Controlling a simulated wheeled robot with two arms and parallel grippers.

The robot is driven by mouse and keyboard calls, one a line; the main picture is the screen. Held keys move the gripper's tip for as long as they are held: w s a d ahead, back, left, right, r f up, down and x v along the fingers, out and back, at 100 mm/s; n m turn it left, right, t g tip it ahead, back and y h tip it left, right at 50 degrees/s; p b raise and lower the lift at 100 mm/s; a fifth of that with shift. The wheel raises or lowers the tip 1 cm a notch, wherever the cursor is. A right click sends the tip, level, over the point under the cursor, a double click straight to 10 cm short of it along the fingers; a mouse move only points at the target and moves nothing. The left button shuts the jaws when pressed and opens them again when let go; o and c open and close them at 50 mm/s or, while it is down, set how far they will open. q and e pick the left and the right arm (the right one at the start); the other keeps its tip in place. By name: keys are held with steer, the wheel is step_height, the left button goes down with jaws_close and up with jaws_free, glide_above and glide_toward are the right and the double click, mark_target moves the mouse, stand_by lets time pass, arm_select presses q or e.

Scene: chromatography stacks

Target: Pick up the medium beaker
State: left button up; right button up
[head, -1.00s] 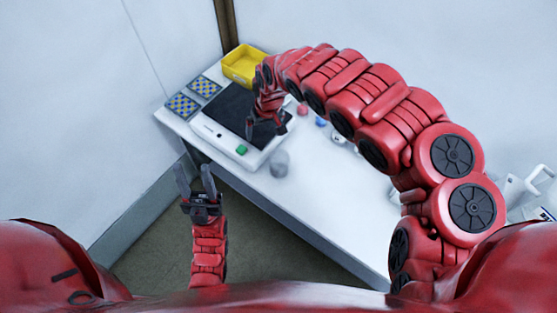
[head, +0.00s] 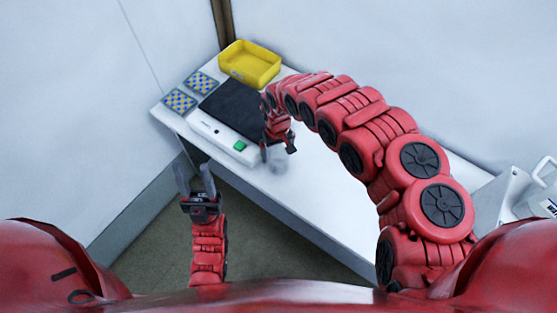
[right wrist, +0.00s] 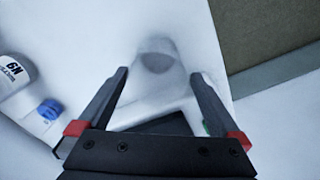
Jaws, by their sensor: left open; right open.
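A clear, greyish beaker (head: 279,163) stands on the white table near its front edge, beside the balance-like device. My right gripper (head: 278,151) is open and empty, pointing down at the beaker and partly covering it in the head view. In the right wrist view the beaker (right wrist: 156,55) shows faintly just past and between the fingertips of the open right gripper (right wrist: 160,76); I cannot tell if they touch. I cannot confirm its size. My left gripper (head: 194,178) is open and empty in front of the table, over the floor.
The white device (head: 222,141) with a black top (head: 233,107) and green button lies left of the beaker. A yellow bin (head: 250,63) and two checkered racks (head: 180,100) stand behind. A labelled white bottle (right wrist: 15,85) and blue cap (right wrist: 50,109) are at left in the wrist view.

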mark_target(279, 160)
steer(key=shift+f+p, duration=0.55)
steer(key=shift+f, duration=1.3)
steer(key=shift+w+d+f+p, duration=0.1)
steer(key=shift+f+p, duration=0.1)
steer(key=shift+f, duration=0.25)
steer(key=shift+d+f+p, duration=0.1)
steer(key=shift+f+p, duration=0.05)
steer(key=shift+f, duration=0.25)
steer(key=c, duration=1.2)
steer(key=shift+o, duration=0.2)
steer(key=shift+r, duration=0.15)
